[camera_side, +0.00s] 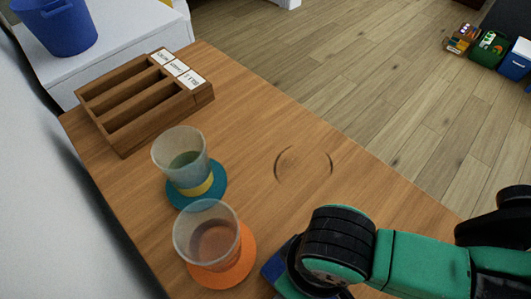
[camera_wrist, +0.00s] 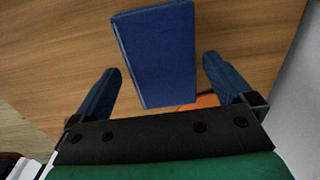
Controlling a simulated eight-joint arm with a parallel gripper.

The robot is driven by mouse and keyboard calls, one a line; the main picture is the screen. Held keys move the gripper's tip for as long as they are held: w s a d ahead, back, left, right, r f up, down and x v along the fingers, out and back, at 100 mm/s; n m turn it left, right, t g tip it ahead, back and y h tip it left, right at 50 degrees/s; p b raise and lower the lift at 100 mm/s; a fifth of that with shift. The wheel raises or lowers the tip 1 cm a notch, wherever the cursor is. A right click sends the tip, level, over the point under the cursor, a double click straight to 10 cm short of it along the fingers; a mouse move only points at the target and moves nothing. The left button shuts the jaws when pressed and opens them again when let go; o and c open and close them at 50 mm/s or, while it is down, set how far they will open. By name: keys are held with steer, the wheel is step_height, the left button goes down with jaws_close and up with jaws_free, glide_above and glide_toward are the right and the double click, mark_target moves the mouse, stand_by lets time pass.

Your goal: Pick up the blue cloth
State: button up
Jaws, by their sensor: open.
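The blue cloth (camera_wrist: 158,55) shows in the wrist view as a flat, neat rectangle on the wooden table, between and beyond my fingertips. My gripper (camera_wrist: 162,66) is open, one dark blue finger on each side of the cloth's near part, with nothing held. I cannot tell how high the fingers are above the table. In the side view only a blue edge of the cloth (camera_side: 273,268) shows at the bottom, beside the orange coaster. My green and black wrist covers the rest of it and hides the fingers there.
A tumbler (camera_side: 208,236) stands on the orange coaster (camera_side: 236,262), close left of my wrist. Another tumbler (camera_side: 182,160) stands on a teal coaster (camera_side: 214,194). A slotted wooden tray (camera_side: 140,100) is at the far end. The table's right middle (camera_side: 350,170) is clear.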

steer(key=shift+f, duration=0.8)
steer(key=c, duration=1.1)
step_height(320, 180, up, 20)
steer(key=shift+r, duration=0.1)
